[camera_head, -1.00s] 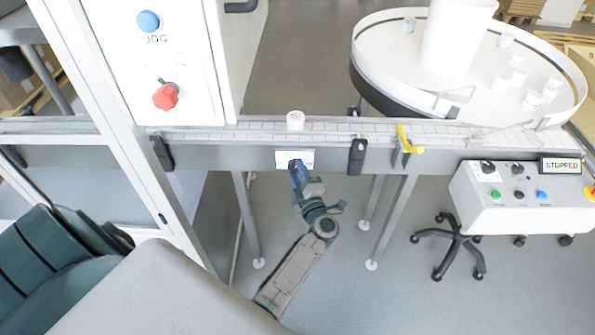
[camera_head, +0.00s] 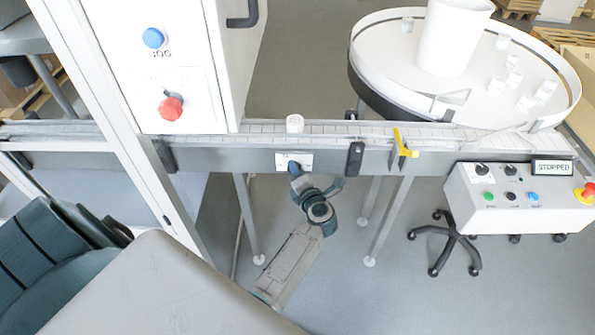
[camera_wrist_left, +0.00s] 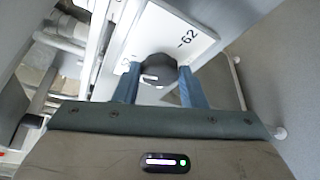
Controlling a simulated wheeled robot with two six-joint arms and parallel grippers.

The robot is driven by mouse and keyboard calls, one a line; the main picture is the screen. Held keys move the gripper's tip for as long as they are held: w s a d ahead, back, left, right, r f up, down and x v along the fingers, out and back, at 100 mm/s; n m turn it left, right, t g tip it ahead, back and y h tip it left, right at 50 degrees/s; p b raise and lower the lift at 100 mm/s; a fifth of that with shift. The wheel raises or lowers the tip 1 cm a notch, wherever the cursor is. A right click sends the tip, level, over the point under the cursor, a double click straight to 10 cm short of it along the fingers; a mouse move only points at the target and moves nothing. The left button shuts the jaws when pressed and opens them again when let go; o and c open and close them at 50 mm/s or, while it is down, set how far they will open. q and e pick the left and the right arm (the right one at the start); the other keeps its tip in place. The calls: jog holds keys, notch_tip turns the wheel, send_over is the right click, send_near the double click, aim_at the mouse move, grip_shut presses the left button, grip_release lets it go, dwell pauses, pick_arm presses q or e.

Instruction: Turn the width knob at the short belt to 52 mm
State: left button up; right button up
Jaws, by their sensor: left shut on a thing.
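The width knob (camera_wrist_left: 158,68) is a dark round knob with a white mark, on a white scale plate (camera_wrist_left: 160,28) fixed to the belt's front rail. The plate also shows in the head view (camera_head: 304,158). It reads "62" at its upper right in the wrist view; a number at its left is partly hidden and not clear. My left gripper (camera_wrist_left: 157,82) is shut on the knob, one blue finger on each side. In the head view my left gripper (camera_head: 294,171) reaches up to the plate and hides the knob. My right gripper is not in view.
A black bracket (camera_head: 355,159) and a yellow lever (camera_head: 404,146) are to the right. A control box (camera_head: 520,198) reads "STOPPED". A round turntable (camera_head: 385,88) holds several jars.

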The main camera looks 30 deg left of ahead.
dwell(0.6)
pick_arm(q)
jog(key=o, duration=1)
jog(key=shift+h, duration=0.3)
